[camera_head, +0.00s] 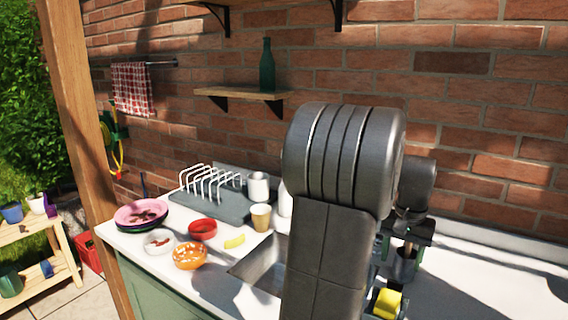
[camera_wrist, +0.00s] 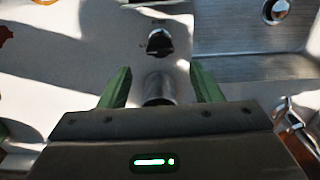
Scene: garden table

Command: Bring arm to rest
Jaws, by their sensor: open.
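My arm rises in front of the counter in the head view, and my gripper (camera_head: 405,242) is to its right, partly hidden by the arm. In the wrist view my gripper (camera_wrist: 161,88) is open, with its two green fingers spread apart. A grey metal cylinder (camera_wrist: 158,90) shows in the gap between the fingers. I cannot tell whether the fingers touch it. A metal cylinder (camera_head: 404,264) also shows just under the gripper in the head view.
A sink (camera_head: 262,264) lies left of my arm, partly hidden. A yellow sponge (camera_head: 388,303) is near the gripper. Bowls, including an orange one (camera_head: 189,256), plates (camera_head: 141,215) and a dish rack (camera_head: 215,197) stand left. The counter at right (camera_head: 470,280) looks largely clear.

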